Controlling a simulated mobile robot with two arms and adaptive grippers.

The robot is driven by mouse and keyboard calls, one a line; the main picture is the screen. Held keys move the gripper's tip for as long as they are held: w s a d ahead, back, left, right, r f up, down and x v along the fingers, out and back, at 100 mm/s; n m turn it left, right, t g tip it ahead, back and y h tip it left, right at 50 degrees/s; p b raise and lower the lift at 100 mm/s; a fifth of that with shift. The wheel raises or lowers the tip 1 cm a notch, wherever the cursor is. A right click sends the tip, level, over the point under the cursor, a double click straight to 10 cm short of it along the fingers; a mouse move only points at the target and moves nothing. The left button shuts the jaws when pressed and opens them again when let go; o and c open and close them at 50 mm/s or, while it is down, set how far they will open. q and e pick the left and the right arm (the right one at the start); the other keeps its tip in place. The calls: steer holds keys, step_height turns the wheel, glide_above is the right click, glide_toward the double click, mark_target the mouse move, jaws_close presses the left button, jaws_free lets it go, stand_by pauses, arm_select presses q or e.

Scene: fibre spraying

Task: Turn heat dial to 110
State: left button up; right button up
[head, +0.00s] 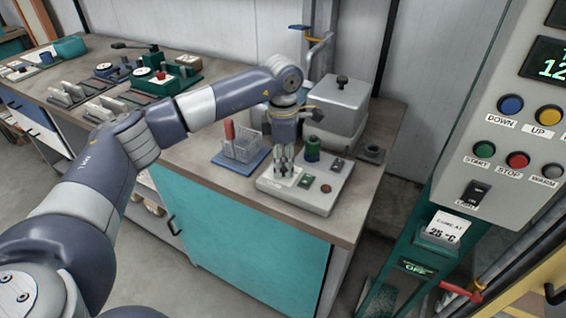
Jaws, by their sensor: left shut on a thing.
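My left arm reaches in from the left to a grey control box (312,200) near the front right end of the bench. My left gripper (284,172) points down at the white scale plate (290,180) on the left part of the box top. Its fingers are shut around the heat dial there, which they mostly hide. I cannot read the dial's setting. To the right on the box are a small green switch (305,181) and a red-brown knob (326,188). My right gripper is out of view.
A panel with buttons (515,160) stands to the right, beyond the bench's end.

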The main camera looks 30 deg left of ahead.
mark_target(283, 166)
arm_select(q)
steer(key=o, duration=1.1)
steer(key=shift+r, duration=0.15)
step_height(283, 166, up, 12)
steer(key=shift+f, duration=0.1)
steer(key=shift+f, duration=0.1)
